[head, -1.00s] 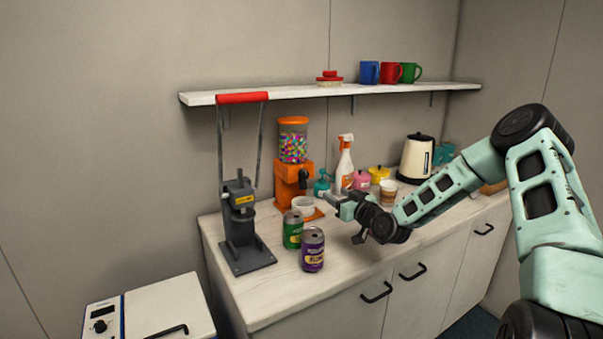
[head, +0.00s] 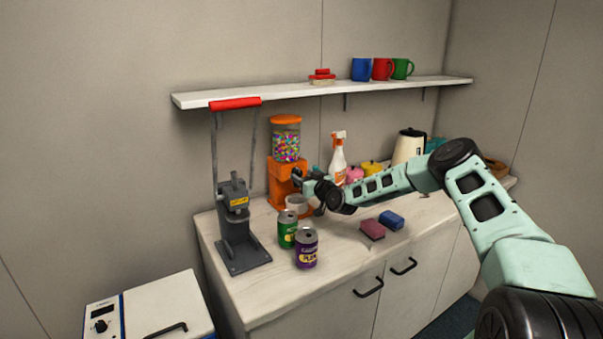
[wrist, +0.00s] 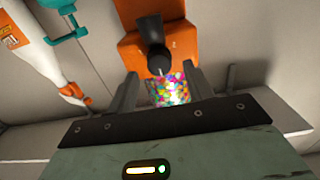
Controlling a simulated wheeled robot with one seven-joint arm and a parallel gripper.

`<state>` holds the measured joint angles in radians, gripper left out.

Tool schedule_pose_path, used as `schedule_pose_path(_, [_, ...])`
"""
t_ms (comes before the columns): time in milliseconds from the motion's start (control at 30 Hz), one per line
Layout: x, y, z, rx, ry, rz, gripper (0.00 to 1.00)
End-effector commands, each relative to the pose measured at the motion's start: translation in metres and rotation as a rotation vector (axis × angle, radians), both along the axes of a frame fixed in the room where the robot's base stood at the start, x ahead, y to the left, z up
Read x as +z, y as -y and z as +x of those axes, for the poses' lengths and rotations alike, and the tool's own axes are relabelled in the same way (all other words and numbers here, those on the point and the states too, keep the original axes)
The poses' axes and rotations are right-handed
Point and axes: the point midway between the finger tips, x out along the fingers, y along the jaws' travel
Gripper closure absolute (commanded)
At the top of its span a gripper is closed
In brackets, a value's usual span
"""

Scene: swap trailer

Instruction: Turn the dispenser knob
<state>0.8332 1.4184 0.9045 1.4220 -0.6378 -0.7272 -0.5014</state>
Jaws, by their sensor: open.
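The orange candy dispenser (head: 284,185) stands on the counter with a clear globe of coloured sweets on top. In the wrist view its orange body (wrist: 130,45) and black knob (wrist: 155,50) show upside down. My gripper (wrist: 164,88) is open and empty, with one finger to each side of the line to the knob. The knob lies just beyond the fingertips, roughly centred between them. In the head view my gripper (head: 303,180) is right at the dispenser's front, and the wrist largely hides the knob there.
A white cup (head: 297,204) stands under the dispenser. Green (head: 287,230) and purple (head: 306,250) cans stand in front. A spray bottle (head: 338,163) is to the right, with a teal pump bottle (wrist: 68,22) beside it.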

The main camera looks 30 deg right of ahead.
Motion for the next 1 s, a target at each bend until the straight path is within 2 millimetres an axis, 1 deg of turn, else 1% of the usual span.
schedule_pose_path(100, [0.0, 0.0, 0.011, -0.001, 0.0, 0.001, 0.49])
schedule_pose_path(200, [0.0, -0.001, 0.016, 0.0, -0.001, -0.001, 0.49])
schedule_pose_path(533, [0.0, 0.0, 0.019, 0.0, -0.001, -0.001, 0.49])
schedule_pose_path(567, [0.0, 0.0, 0.019, 0.0, -0.001, -0.001, 0.51])
schedule_pose_path(600, [0.0, 0.0, 0.019, 0.0, -0.001, -0.001, 0.62])
schedule_pose_path(667, [0.0, 0.0, 0.019, 0.0, -0.001, -0.001, 0.79])
schedule_pose_path(700, [0.0, 0.0, 0.019, 0.0, -0.001, -0.001, 0.9])
schedule_pose_path(733, [0.0, 0.0, 0.019, 0.0, -0.001, -0.001, 0.92])
schedule_pose_path(1000, [-0.002, 0.0, 0.019, 0.0, -0.002, 0.019, 0.92])
